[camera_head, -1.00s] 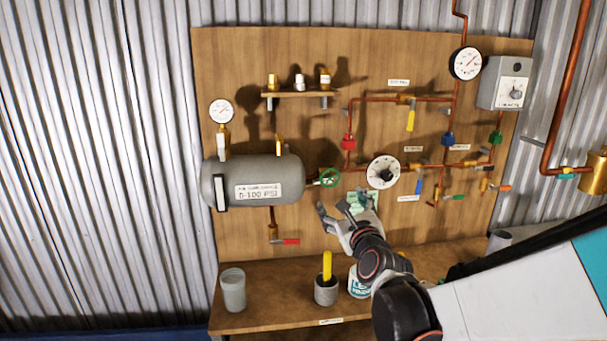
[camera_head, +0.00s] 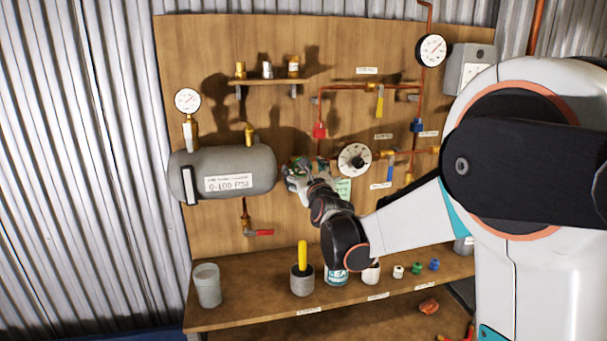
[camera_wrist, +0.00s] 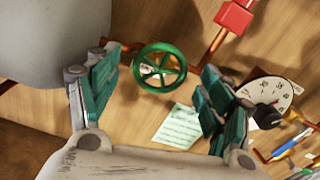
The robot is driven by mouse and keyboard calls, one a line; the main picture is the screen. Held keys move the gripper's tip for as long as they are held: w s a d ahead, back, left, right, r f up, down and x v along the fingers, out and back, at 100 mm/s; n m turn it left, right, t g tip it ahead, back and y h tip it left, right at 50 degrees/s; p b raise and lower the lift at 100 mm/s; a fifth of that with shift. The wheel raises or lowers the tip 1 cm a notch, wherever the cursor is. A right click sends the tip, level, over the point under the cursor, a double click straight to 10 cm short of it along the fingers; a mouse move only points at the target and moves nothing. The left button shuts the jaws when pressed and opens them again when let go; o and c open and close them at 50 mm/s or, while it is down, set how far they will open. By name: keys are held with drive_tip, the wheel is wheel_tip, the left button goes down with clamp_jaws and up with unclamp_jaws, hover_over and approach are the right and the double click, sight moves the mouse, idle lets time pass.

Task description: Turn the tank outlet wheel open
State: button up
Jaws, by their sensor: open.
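The green outlet wheel (camera_wrist: 159,67) shows in the wrist view, on the copper pipe just right of the grey tank (camera_wrist: 45,40). My gripper (camera_wrist: 160,90) is open, with one green-padded finger on each side of the wheel in that view. The fingers appear apart from the wheel; how far they are from it in depth is hard to tell. In the head view my gripper (camera_head: 297,170) is at the right end of the tank (camera_head: 222,172) and mostly hides the wheel.
A white dial (camera_head: 354,159) is close right of my gripper, with a green paper note (camera_head: 343,189) below it. A red fitting (camera_head: 319,130) sits above. The shelf below holds a grey cup (camera_head: 207,285) and a pot (camera_head: 302,281) with a yellow handle.

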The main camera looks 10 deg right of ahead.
drive_tip(key=shift+w, duration=0.45)
drive_tip(key=c, duration=1)
drive_tip(key=shift+n, duration=0.3)
drive_tip(key=shift+c, duration=0.2)
